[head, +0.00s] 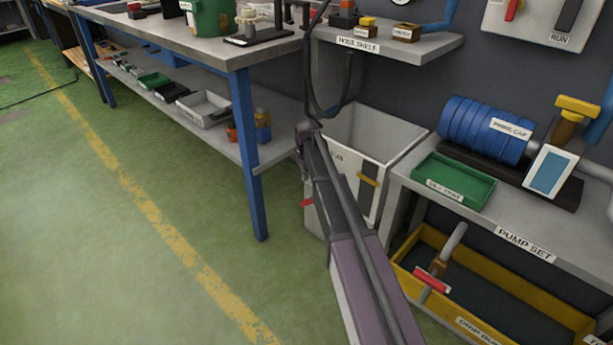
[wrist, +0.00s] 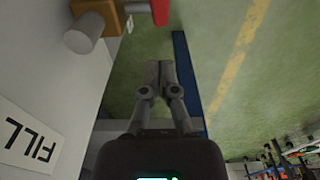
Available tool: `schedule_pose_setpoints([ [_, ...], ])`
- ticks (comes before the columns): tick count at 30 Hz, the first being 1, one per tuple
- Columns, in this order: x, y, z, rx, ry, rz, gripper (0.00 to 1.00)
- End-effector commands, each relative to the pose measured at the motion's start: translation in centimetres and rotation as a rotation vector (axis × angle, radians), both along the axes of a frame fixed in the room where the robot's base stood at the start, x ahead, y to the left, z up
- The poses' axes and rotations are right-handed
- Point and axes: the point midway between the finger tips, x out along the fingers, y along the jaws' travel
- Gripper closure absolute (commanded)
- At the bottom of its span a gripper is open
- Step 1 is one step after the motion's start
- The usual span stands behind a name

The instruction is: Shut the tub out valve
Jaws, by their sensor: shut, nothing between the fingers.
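The grey tub (head: 400,140) stands on the floor between the workbench and the pump bench. A red handle (head: 304,204) sticks out low on its left side, partly hidden by my arm. In the wrist view a valve with a grey pipe stub (wrist: 86,33), an orange-brown body (wrist: 112,14) and a red handle (wrist: 160,10) is at the top, cut by the frame; it looks like the tub's. My gripper (wrist: 159,68) is shut and empty, below the red handle in that picture and apart from it. In the head view my arm hides much of the tub front.
The blue workbench leg (head: 248,155) is close left of the tub; it also shows in the wrist view (wrist: 184,75). A hose shelf (head: 385,48) hangs above. A yellow drip bund (head: 480,318) holds another red-handled valve (head: 432,281). Green floor at left is clear.

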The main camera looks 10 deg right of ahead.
Motion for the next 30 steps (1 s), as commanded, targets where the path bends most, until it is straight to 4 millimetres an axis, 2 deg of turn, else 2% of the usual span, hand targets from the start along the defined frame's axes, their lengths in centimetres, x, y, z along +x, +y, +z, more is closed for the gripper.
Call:
schedule_pose_setpoints([
  [1, 0.0, 0.0, -0.8, 0.000, 0.000, 0.000, 1.00],
  [13, 0.1, 0.0, -3.8, 0.000, 0.000, -0.001, 1.00],
  [18, -1.0, -0.8, -5.1, 0.000, 0.000, -0.002, 1.00],
  [30, -2.0, -1.6, -6.3, 0.000, 0.000, -0.002, 1.00],
])
